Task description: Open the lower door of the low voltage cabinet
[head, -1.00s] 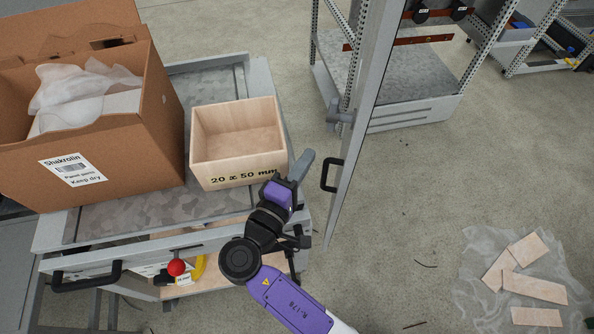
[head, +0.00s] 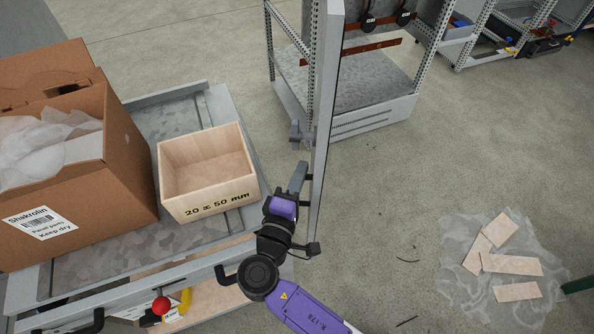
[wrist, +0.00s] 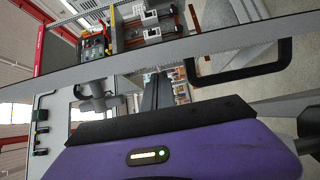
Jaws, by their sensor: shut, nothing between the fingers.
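The grey cabinet door (head: 324,120) stands swung out from its cabinet frame (head: 345,90), seen nearly edge-on in the head view. A grey latch-like part (head: 301,136) sits on its left side. My gripper (head: 299,177) is shut and empty, its tip close beside the door's left face; I cannot tell whether it touches. In the wrist view the door is a slanting grey band with a black bar handle (wrist: 228,72) on it, above and right of my fingers (wrist: 157,93). The latch part (wrist: 97,97) shows left of them. The handle is not discernible in the head view.
A workbench on the left holds a cardboard box (head: 70,170) and a wooden crate (head: 208,190). Its partly open drawer has a red-knobbed tool (head: 161,305). Wooden offcuts (head: 510,264) lie on plastic sheeting at right. The floor between is mostly clear.

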